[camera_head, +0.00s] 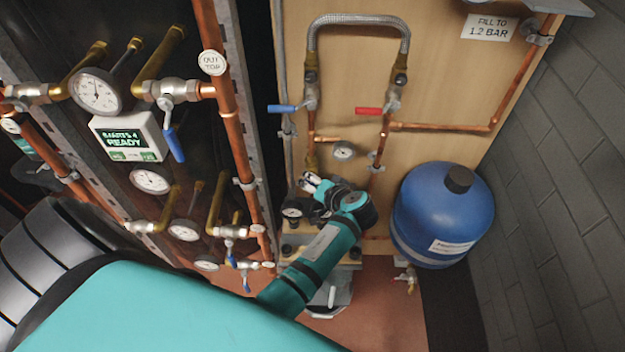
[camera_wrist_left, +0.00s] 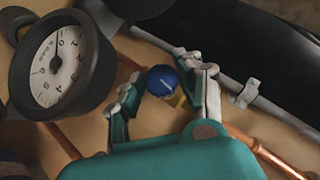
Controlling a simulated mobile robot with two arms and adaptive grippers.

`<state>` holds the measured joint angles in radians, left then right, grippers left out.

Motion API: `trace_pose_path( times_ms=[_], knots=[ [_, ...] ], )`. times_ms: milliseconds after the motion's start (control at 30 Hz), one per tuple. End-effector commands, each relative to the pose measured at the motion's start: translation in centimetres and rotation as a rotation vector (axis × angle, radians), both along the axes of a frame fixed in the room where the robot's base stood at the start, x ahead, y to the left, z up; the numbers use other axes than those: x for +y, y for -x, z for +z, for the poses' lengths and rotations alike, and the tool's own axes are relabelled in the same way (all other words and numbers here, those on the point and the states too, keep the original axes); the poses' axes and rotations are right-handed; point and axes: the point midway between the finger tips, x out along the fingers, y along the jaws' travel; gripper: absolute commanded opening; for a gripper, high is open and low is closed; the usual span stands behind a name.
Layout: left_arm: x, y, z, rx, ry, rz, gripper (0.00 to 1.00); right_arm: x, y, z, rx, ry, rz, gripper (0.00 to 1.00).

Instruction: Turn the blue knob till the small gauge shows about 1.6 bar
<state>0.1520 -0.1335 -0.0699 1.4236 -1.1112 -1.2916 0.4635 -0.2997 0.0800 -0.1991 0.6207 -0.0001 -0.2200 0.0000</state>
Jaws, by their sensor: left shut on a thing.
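The blue knob (camera_wrist_left: 162,80) shows in the left wrist view, between the two fingers of my left gripper (camera_wrist_left: 165,92). The gripper is shut on it, and a light line runs across the knob's face. In the head view my left gripper (camera_head: 313,184) is at the lower part of the wooden board, where the knob is hidden. A small dark-rimmed gauge (camera_head: 292,212) sits just left of the gripper. A black-rimmed gauge (camera_wrist_left: 62,66) is large in the wrist view; its needle points near the top of the dial, but I cannot read an exact value. My right gripper is not in view.
A blue tank (camera_head: 446,215) stands right of my arm, close to a grey block wall. Above are a blue lever (camera_head: 284,108), a red lever (camera_head: 369,111), another small gauge (camera_head: 343,151) and a "FILL TO 1.2 BAR" sign (camera_head: 489,27). Copper pipes and several gauges crowd the left.

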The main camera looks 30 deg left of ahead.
Motion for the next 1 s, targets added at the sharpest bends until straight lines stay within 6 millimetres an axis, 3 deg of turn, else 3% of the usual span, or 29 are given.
trace_pose_path(
  times_ms=[100,133,300,667,1000],
  knots=[
    [0.0,-0.1,0.1,-0.003,-0.001,-0.002,0.04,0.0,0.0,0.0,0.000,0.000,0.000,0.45],
    [0.0,-0.1,0.1,-0.003,0.000,-0.003,0.40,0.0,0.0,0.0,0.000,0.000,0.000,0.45],
    [0.0,-0.1,0.1,-0.003,0.000,-0.002,0.59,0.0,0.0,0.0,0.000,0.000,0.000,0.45],
    [0.1,0.0,0.3,-0.025,0.035,0.000,0.59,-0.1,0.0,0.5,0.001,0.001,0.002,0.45],
    [0.4,0.2,0.3,-0.209,0.334,0.000,0.59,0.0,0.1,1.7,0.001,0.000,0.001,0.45]
  ],
)
